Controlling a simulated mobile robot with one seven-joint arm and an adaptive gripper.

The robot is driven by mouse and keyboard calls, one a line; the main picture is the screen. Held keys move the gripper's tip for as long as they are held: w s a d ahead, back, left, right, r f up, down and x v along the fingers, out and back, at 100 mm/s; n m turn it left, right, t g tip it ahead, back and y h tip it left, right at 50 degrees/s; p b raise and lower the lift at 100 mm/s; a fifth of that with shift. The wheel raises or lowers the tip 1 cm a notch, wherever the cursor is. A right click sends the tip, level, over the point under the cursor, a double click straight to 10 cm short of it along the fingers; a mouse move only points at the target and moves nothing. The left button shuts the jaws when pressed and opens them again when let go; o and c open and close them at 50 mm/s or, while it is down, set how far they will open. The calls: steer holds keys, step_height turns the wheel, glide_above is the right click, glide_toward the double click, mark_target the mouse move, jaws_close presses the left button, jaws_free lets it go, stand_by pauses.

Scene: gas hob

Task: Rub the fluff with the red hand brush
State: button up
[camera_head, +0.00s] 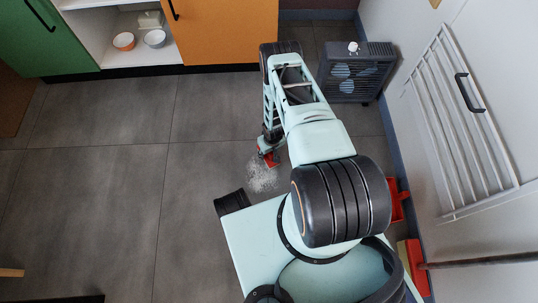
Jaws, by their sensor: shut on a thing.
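The fluff (262,177) is a pale, scattered patch on the grey tiled floor, just in front of my base. My gripper (266,149) reaches down to the floor at the far edge of the fluff. It is shut on the red hand brush (270,160), of which only a small red part shows. The brush is at the upper right edge of the fluff; whether its bristles touch the floor cannot be told. My arm hides part of the area to the right.
A dark fan heater (356,73) with a small white figure (353,47) on it stands at the back right. A red dustpan (398,200) and a red broom (416,262) are along the right wall. An open shelf holds bowls (124,41). The floor to the left is clear.

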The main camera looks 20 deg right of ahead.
steer(key=shift+r, duration=0.15)
steer(key=shift+r+p, duration=2.2)
steer(key=shift+r, duration=0.7)
steer(key=shift+r+p, duration=1.05)
steer(key=shift+r, duration=0.45)
